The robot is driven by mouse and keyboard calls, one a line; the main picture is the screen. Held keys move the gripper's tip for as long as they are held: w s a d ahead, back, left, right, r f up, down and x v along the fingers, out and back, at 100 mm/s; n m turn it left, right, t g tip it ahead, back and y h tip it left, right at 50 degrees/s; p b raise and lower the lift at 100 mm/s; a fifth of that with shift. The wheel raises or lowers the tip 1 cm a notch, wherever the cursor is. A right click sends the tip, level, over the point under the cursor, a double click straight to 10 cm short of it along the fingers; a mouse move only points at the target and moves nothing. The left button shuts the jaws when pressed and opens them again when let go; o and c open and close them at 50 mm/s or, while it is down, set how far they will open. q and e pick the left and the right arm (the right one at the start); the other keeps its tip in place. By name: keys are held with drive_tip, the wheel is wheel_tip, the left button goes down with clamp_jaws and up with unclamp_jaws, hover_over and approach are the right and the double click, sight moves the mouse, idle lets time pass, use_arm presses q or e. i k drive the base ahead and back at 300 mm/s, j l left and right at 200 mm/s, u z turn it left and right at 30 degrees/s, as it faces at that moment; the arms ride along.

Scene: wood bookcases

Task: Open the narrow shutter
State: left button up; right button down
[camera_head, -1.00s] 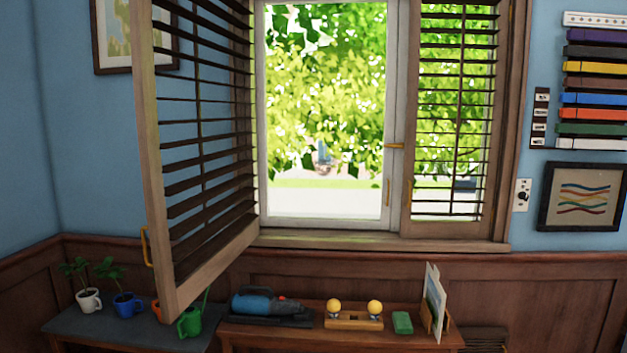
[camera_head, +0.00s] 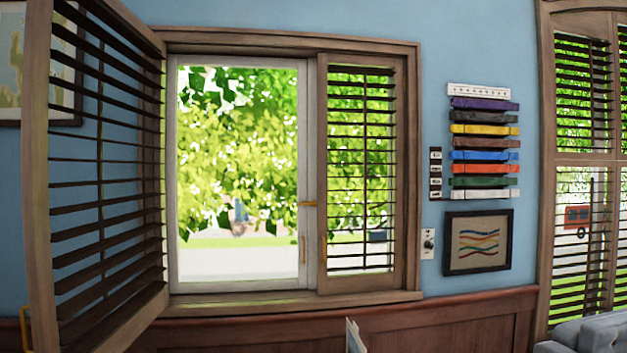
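The narrow shutter (camera_head: 361,288) is a wood frame with dark slats. It covers the right part of the window and lies flat in the window frame, shut. A small yellow handle (camera_head: 324,251) shows on its left stile. The wide shutter (camera_head: 38,185) on the left is swung open into the room, with a yellow handle (camera_head: 25,328) at its lower outer edge. The white window sash (camera_head: 303,130) behind is closed, with a yellow latch (camera_head: 308,203). Neither of my grippers is in view.
Right of the window hang a rack of coloured belts (camera_head: 484,142), a light switch (camera_head: 428,244) and a framed picture (camera_head: 478,242). Another slatted window (camera_head: 547,170) stands at the far right, with a grey object (camera_head: 590,332) below it. A card's top (camera_head: 354,337) shows at the bottom.

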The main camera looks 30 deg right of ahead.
sight(327, 284)
drive_tip(key=i+l+z, duration=0.3)
drive_tip(key=i+l, duration=0.25)
drive_tip(key=l, duration=0.3)
drive_tip(key=i+l+z, duration=0.3)
drive_tip(key=i+l, duration=0.3)
drive_tip(key=l, duration=0.1)
